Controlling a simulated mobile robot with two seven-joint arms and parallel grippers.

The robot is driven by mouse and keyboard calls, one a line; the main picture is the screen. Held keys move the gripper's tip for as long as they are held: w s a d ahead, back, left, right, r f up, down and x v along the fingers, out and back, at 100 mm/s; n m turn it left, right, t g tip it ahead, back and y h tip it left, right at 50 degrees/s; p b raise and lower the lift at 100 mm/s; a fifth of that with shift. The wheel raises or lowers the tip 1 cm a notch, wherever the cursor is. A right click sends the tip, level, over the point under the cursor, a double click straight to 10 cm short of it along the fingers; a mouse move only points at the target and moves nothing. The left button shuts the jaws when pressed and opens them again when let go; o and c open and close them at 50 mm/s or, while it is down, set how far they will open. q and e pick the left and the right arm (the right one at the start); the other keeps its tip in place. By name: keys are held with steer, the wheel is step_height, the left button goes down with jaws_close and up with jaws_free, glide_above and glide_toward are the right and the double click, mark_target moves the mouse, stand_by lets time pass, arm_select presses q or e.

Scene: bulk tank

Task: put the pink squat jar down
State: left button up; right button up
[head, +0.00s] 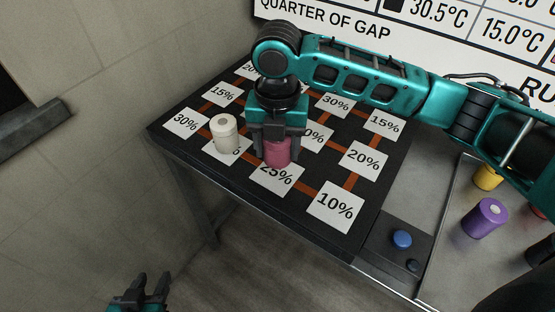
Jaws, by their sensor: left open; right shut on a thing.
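The pink squat jar (277,153) is between the fingers of my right gripper (277,150), which is shut on it from above. The jar is over the black board (293,218), just behind the white card marked 25% (279,179). I cannot tell whether its base touches the board. The gripper and arm hide some cards behind the jar. My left gripper (153,290) is open and empty at the bottom left, low in front of the table and away from the board.
A white jar (224,133) stands on a card left of the pink jar. A tray (438,250) at the right holds a purple jar (484,217) and a yellow jar (487,177). A blue button (402,238) is near the front edge. The 10% card (336,205) is clear.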

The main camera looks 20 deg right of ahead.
mark_target(278, 161)
step_height(278, 161, down, 4)
steer(key=shift+f+b, duration=0.2)
steer(key=shift+b, duration=0.1)
steer(key=o, duration=1.1)
steer(key=shift+f, duration=0.1)
steer(key=shift+o, duration=0.2)
step_height(278, 161, up, 12)
steer(key=shift+r+p, duration=0.2)
steer(key=shift+p, duration=0.6)
steer(key=shift+s+f, duration=0.1)
